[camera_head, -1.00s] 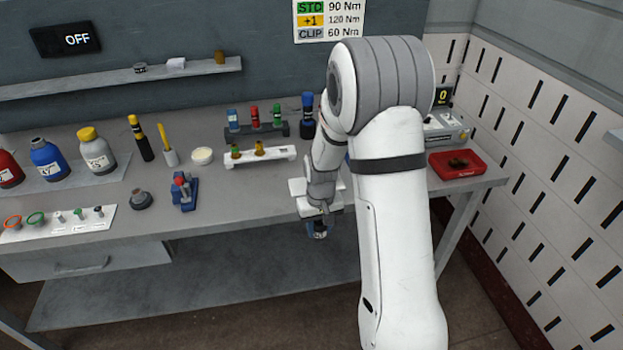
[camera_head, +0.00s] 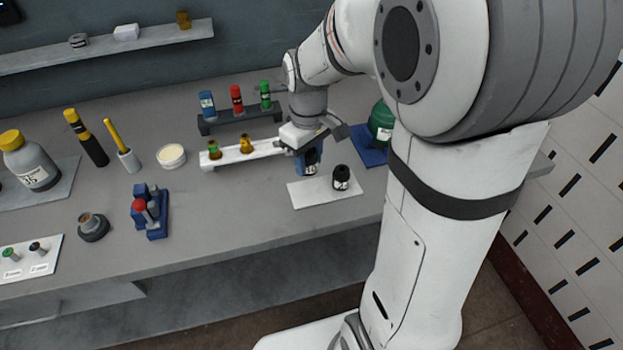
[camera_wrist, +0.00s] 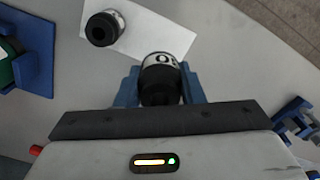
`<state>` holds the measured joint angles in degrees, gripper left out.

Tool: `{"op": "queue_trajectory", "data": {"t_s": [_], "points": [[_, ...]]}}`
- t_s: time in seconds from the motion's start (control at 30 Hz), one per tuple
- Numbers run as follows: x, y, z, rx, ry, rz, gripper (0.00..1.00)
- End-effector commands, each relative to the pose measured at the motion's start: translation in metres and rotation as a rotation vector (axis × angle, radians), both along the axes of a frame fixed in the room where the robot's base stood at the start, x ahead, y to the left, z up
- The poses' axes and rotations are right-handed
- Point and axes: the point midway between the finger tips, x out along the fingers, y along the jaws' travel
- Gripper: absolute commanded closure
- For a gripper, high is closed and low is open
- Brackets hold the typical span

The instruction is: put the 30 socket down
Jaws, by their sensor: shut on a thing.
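My gripper (camera_head: 307,155) is shut on a black socket with a white band (camera_head: 311,169). In the wrist view this socket (camera_wrist: 160,80) sits between the blue fingers, its band only partly readable. It is at the back left part of a white mat (camera_head: 318,199), upright or nearly so; I cannot tell whether it touches the mat. A second black socket (camera_head: 341,178) with a white band stands on the mat to the right, apart from the held one. It also shows in the wrist view (camera_wrist: 103,28).
A white rack (camera_head: 225,160) with small fittings stands behind left of my gripper. A green bottle (camera_head: 381,122) on a blue base stands right.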

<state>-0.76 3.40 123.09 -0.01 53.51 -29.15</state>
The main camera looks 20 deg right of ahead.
Motion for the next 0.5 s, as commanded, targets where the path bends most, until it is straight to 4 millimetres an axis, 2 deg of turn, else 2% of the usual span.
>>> {"op": "queue_trajectory", "data": {"t_s": [0.1, 0.27, 0.5], "points": [[0.000, 0.000, -0.023, 0.000, 0.004, 0.000, 0.91], [0.000, 0.001, -0.039, 0.000, 0.002, 0.000, 0.91], [0.000, 0.001, -0.070, 0.000, 0.002, 0.000, 0.91]]}}
